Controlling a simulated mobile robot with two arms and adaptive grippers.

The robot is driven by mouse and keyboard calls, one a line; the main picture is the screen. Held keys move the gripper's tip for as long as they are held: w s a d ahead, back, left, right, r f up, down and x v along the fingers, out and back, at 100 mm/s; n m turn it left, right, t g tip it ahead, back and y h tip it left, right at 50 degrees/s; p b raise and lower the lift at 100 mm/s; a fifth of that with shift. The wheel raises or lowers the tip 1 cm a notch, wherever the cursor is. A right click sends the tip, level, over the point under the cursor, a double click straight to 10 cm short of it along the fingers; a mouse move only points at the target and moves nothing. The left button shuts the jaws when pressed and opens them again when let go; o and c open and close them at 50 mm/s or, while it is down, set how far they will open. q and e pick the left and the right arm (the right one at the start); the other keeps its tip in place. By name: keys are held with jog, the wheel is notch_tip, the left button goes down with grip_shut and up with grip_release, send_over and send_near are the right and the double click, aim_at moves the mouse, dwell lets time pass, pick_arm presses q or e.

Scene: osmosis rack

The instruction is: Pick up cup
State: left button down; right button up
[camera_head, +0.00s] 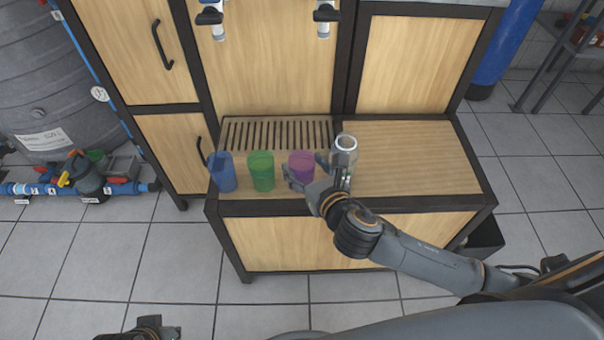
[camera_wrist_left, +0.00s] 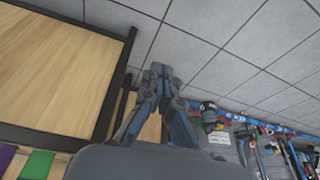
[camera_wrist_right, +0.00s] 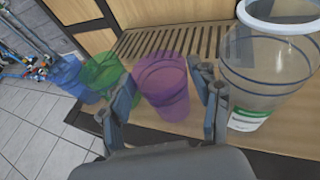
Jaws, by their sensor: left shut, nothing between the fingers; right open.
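Three translucent cups stand in a row on the wooden bench: a blue cup (camera_head: 222,172), a green cup (camera_head: 261,171) and a purple cup (camera_head: 301,166). A clear cup or jar with a white rim and a label (camera_head: 344,158) stands to their right. My right gripper (camera_head: 304,180) is open in front of the purple cup, which shows between its fingers in the right wrist view (camera_wrist_right: 162,85). I cannot tell whether the fingers touch it. In the left wrist view my left gripper (camera_wrist_left: 160,70) is shut and empty, away from the cups.
The bench top (camera_head: 410,155) is clear on the right, with a slotted drain grate (camera_head: 275,133) behind the cups. Taps (camera_head: 325,15) hang above from the cabinet. A grey tank (camera_head: 45,90) and blue pipes (camera_head: 30,188) are at the left.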

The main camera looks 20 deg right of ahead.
jog(key=shift+x, duration=0.95)
pick_arm(q)
jog(key=shift+v, duration=0.9)
pick_arm(e)
jog(key=c, duration=0.5)
